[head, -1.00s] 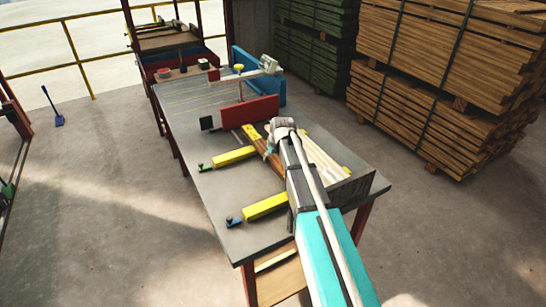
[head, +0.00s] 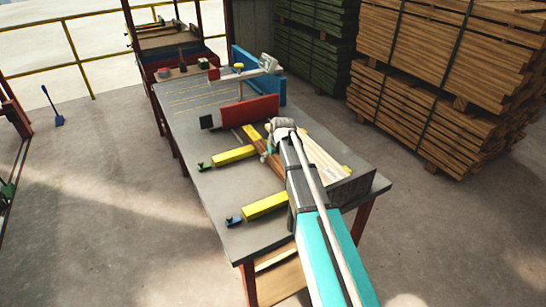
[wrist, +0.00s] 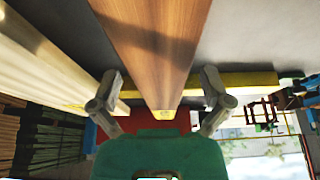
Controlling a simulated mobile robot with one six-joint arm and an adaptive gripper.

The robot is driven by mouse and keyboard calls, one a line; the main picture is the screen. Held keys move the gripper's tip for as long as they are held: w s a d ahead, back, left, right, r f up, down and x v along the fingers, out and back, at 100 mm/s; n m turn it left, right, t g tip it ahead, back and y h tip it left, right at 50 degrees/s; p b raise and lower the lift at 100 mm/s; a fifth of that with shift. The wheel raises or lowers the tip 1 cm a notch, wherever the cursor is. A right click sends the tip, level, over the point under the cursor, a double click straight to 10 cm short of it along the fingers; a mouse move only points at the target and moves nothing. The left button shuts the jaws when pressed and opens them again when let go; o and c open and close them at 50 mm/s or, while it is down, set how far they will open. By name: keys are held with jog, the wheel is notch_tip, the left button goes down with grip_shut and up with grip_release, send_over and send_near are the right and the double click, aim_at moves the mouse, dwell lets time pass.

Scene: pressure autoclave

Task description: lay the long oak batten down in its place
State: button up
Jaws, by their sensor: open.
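The long oak batten (head: 275,161) is the brown strip on the grey worktable, beside the inner ends of two yellow bars (head: 265,206) (head: 234,155). Part of it is hidden by my arm. In the wrist view the batten (wrist: 155,40) runs lengthwise between the fingers of my gripper (wrist: 161,75). The fingers are spread, one on each side, with gaps to the wood. In the head view my gripper (head: 269,146) is over the batten, and its fingertips are hard to make out. I cannot tell whether the batten lies fully flat.
Pale battens (head: 325,155) lie just right of the oak one; they also show in the wrist view (wrist: 45,65). A red upright panel (head: 250,112) and a blue one (head: 244,67) stand farther back on the table (head: 205,208). Timber stacks (head: 420,120) stand behind at right.

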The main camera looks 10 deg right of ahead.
jog(key=shift+r, duration=0.1)
jog(key=shift+r+p, duration=0.6)
jog(key=shift+p, duration=0.05)
jog(key=p+v, duration=1)
jog(key=v, duration=0.1)
jog(key=shift+s+r+p, duration=0.2)
jog(key=shift+s+p, duration=0.05)
jog(key=shift+p, duration=0.1)
jog(key=s+m+g, duration=0.1)
jog(key=s, duration=0.7)
jog(key=s+f+m+g+h, duration=0.1)
jog(key=s, duration=0.7)
jog(key=s+a+m+g, duration=0.1)
jog(key=s+g, duration=0.1)
jog(key=s, duration=0.7)
jog(key=shift+f+m, duration=0.2)
jog(key=shift+m, duration=0.1)
